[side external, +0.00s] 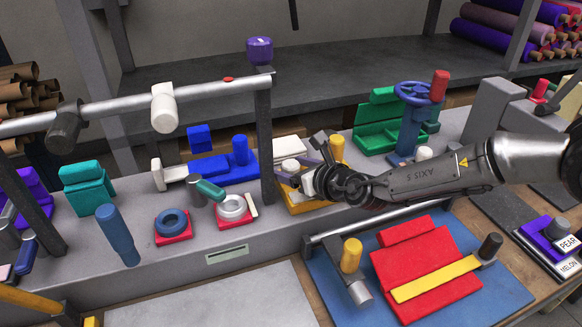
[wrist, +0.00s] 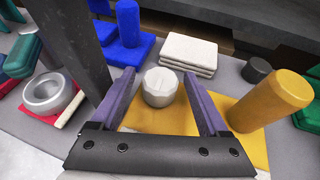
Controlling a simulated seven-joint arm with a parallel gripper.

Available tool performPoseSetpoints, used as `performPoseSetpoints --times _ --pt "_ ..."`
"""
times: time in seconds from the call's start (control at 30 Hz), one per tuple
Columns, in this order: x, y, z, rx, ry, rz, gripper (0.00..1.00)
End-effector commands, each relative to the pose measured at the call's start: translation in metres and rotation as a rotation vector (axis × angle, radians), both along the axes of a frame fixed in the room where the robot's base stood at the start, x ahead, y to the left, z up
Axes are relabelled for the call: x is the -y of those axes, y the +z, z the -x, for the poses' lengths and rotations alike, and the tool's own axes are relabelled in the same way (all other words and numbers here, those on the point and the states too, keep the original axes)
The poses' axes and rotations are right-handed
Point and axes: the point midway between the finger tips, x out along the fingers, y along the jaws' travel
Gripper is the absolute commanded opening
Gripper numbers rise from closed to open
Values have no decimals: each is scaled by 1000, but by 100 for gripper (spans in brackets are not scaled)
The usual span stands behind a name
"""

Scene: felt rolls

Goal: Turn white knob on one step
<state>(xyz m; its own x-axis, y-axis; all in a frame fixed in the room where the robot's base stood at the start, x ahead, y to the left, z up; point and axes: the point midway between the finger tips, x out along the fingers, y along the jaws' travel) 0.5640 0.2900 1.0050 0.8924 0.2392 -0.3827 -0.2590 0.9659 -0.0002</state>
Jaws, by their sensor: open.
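The white knob (wrist: 160,87) is a short faceted cylinder on a yellow base plate (wrist: 158,122). In the wrist view it lies between the two purple fingers of my gripper (wrist: 158,92), with a gap on each side. The fingers are open and do not appear to touch it. Part of the yellow base plate is hidden behind my gripper there.
A yellow post (wrist: 270,100) stands close right of the knob. A grey upright (wrist: 75,45) rises close on the left. A white stacked block (wrist: 188,53) and a blue post (wrist: 128,22) are behind. A grey ring (wrist: 48,94) on a red plate lies left.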

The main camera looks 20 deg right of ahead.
Motion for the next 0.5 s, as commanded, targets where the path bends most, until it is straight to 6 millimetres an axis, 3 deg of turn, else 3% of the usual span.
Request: performPoseSetpoints --times 0.07,0.5 --pt "0 0 0 0 0 0 78" --pt "0 0 0 0 0 0 1"
